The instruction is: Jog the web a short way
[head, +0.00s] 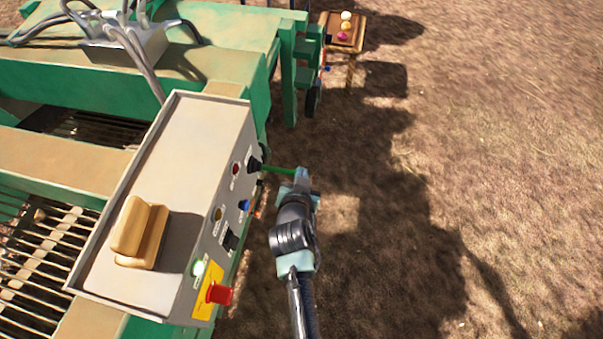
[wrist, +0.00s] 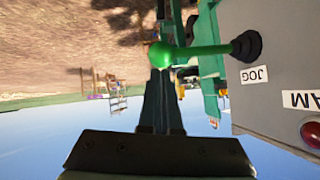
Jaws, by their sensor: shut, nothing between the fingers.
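The grey control box (head: 165,200) stands on the green machine, with controls along its right side. A green jog lever (head: 278,170) sticks out from the box's far end. In the wrist view, the lever's green ball knob (wrist: 160,54) and black boot (wrist: 246,46) show beside a JOG label (wrist: 255,75). My gripper (head: 303,176) is at the lever's outer end. Its fingers (wrist: 161,80) are shut and empty, with their tips right by the ball knob. I cannot tell whether they touch it. The web (head: 45,255) of metal bars shows at the lower left.
A small wooden table (head: 342,45) stands behind. Bare ground is open at right.

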